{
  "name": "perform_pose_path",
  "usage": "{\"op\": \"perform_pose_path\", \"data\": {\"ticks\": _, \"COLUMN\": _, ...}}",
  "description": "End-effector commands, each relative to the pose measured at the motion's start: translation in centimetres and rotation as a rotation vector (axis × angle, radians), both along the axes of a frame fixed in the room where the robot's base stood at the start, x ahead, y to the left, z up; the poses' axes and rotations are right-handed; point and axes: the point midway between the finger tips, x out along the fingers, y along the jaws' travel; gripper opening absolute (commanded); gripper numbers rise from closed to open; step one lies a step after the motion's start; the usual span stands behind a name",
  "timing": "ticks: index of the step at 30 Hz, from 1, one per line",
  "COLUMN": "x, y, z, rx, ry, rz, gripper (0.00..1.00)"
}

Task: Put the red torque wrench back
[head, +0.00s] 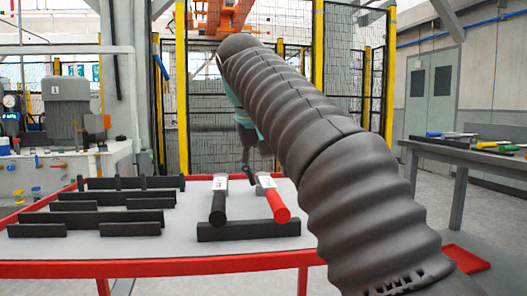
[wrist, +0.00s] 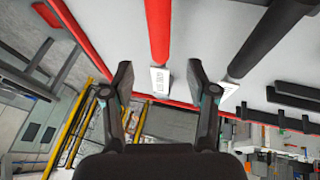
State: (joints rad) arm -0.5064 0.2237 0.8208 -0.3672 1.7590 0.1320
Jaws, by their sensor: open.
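The red torque wrench (head: 278,207) lies on the table beside a black-handled wrench (head: 218,207), its handle resting over a long black bar. In the wrist view the red handle (wrist: 158,32) points to the top of the picture, with a white label (wrist: 160,80) at its lower end. My gripper (wrist: 158,82) is open, one finger on each side of the label in that view. I cannot tell how far above the wrench the fingers are. The black wrench (wrist: 268,38) is outside the fingers, to the right. In the head view my arm hides most of the gripper.
The grey table (head: 185,247) has a red rim. The black front bar (head: 248,231) carries the handles. Several black slotted holders (head: 90,218) stand to the left, with no tools visible in them. Yellow-post fencing (head: 182,100) stands behind; another bench (head: 470,152) is at right.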

Motion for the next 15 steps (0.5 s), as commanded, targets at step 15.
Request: {"op": "perform_pose_path", "data": {"ticks": 15, "x": -1.9, "y": 0.8, "z": 4.1, "rx": 0.0, "ry": -0.002, "rz": 0.001, "gripper": 0.58}}
